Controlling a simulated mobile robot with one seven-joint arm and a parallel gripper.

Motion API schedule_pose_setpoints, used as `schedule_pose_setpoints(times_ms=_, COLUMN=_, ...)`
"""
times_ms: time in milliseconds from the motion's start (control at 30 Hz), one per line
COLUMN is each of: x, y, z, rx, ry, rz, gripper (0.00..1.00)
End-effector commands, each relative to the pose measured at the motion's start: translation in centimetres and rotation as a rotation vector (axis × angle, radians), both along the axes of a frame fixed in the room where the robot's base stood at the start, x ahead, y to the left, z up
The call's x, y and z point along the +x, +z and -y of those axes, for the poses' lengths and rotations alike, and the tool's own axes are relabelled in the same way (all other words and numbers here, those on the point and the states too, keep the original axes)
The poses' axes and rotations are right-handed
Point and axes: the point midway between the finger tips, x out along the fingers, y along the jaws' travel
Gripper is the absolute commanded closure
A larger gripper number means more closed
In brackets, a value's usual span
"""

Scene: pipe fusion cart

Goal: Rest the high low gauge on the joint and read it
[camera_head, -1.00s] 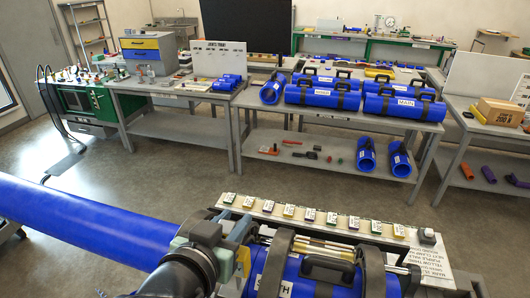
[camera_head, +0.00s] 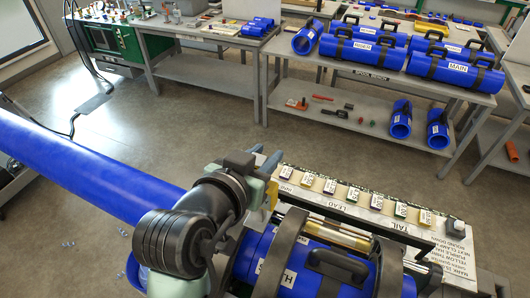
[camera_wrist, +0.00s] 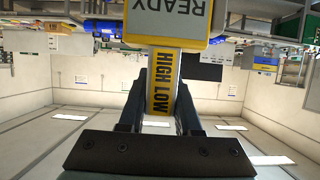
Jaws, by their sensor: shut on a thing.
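My gripper (camera_wrist: 160,105) is shut on the high low gauge, whose yellow strip reading HIGH LOW (camera_wrist: 161,80) lies between the two dark fingers in the wrist view. The gauge's wider body, reading READY, shows at the top edge of that view. In the head view my gripper (camera_head: 268,162) is at the cart's left end, with a bit of yellow (camera_head: 272,194) beside it. A blue pipe piece (camera_head: 332,282) with a black handle sits in dark clamp rings on the cart. A long blue pipe (camera_head: 80,160) comes in from the left. My arm hides where they meet.
A labelled strip (camera_head: 350,190) with several small coloured tags runs along the cart's back. A bench (camera_head: 400,82) behind holds blue pipe pieces, with more on its lower shelf. Open floor (camera_head: 190,120) lies between cart and benches.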

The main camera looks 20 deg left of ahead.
Motion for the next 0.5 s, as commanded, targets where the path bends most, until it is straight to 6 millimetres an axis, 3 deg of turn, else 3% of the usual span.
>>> schedule_pose_setpoints(times_ms=500, x=0.0, y=-5.0, z=0.0, rx=0.0, ry=0.0, rz=0.002, gripper=1.0)
